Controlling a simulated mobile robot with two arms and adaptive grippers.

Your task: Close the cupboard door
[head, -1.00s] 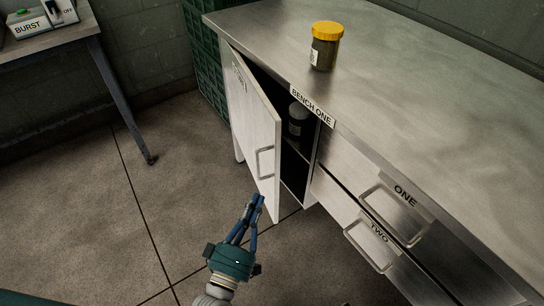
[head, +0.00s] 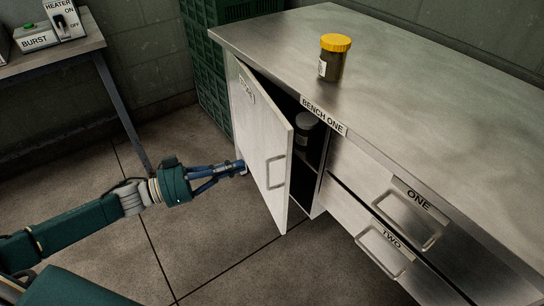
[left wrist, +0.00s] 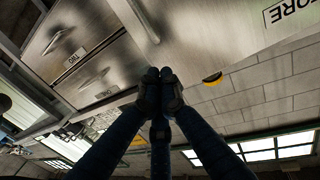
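The cupboard door (head: 262,150) stands partly open on the left end of the bench, hinged at its far left side, with a metal handle (head: 276,172) near its free edge. A dark jar (head: 305,132) shows in the gap inside. My left gripper (head: 243,168) is at the outer face of the door, left of the handle; I cannot tell if it touches. Its fingertips are together and nothing shows between them in the left wrist view (left wrist: 160,76). In that view the door (left wrist: 225,28) lies just beyond the fingers. My right gripper is not in view.
A jar with a yellow lid (head: 333,57) stands on the bench top (head: 430,90). Drawers ONE (head: 412,205) and TWO (head: 385,247) are right of the cupboard, shut. Green crates (head: 205,75) stand behind. A side table (head: 85,45) is at the left. The floor before the door is clear.

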